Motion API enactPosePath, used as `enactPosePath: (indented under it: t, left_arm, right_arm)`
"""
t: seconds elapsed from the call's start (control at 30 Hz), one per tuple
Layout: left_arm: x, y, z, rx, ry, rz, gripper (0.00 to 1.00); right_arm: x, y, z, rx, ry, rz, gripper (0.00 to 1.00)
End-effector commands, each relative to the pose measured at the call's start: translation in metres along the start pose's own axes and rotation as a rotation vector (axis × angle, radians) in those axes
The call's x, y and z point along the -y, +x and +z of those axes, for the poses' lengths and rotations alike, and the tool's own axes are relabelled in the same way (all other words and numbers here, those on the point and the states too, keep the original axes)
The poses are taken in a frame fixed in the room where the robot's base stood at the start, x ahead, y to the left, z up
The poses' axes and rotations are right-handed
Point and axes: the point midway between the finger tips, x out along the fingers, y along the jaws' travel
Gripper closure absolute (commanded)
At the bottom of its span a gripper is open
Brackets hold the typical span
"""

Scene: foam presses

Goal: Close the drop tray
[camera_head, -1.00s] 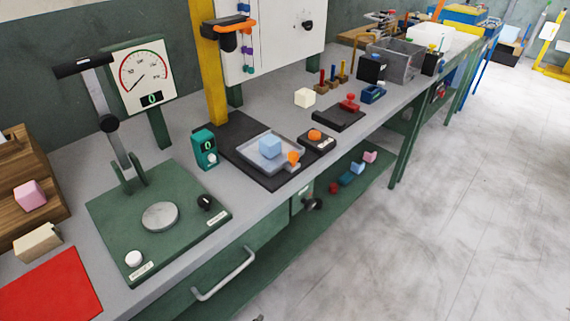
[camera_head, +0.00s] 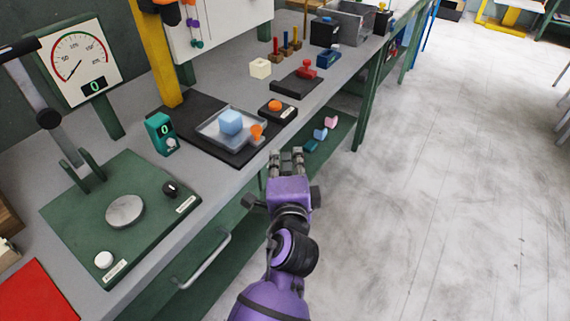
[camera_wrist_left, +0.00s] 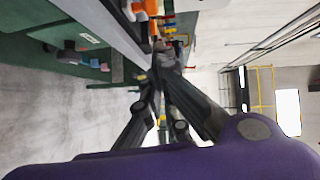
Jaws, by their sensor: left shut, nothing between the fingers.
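Below the bench edge, the left wrist view shows a dark knob (camera_wrist_left: 68,54) on a green face. My left gripper (camera_head: 287,154) is shut and empty, in front of the bench edge, right of and below the clear tray in the head view. It hides part of the bench front. In the left wrist view its fingers (camera_wrist_left: 158,72) meet. My right gripper is out of view.
A green press base (camera_head: 75,215) stands on the bench at left. A grey drawer handle (camera_head: 205,262) sticks out below it. Several foam blocks (camera_head: 320,134) lie on the lower shelf. The floor (camera_head: 440,200) at right is clear.

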Motion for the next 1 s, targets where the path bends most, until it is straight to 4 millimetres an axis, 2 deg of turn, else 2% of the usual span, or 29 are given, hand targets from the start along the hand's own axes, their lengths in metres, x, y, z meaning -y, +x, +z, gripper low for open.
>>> enactPosePath:
  t: [0.03,0.2,0.4,0.6,1.0]
  left_arm:
    - [0.003,0.013,-0.001,-0.001,0.003,-0.004,1.00]
    - [0.002,0.049,-0.001,-0.002,0.000,-0.002,1.00]
    - [0.002,0.070,0.019,-0.001,-0.001,-0.001,1.00]
    - [0.000,0.078,0.028,-0.001,-0.002,0.000,1.00]
    - [0.000,0.079,0.030,-0.001,-0.002,0.001,1.00]
  right_arm:
    - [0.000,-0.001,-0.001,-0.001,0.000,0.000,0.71]
    - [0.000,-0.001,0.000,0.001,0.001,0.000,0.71]
    - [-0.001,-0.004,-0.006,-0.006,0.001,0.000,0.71]
    - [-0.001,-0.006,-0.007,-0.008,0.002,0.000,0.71]
    - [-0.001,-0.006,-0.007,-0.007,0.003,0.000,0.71]
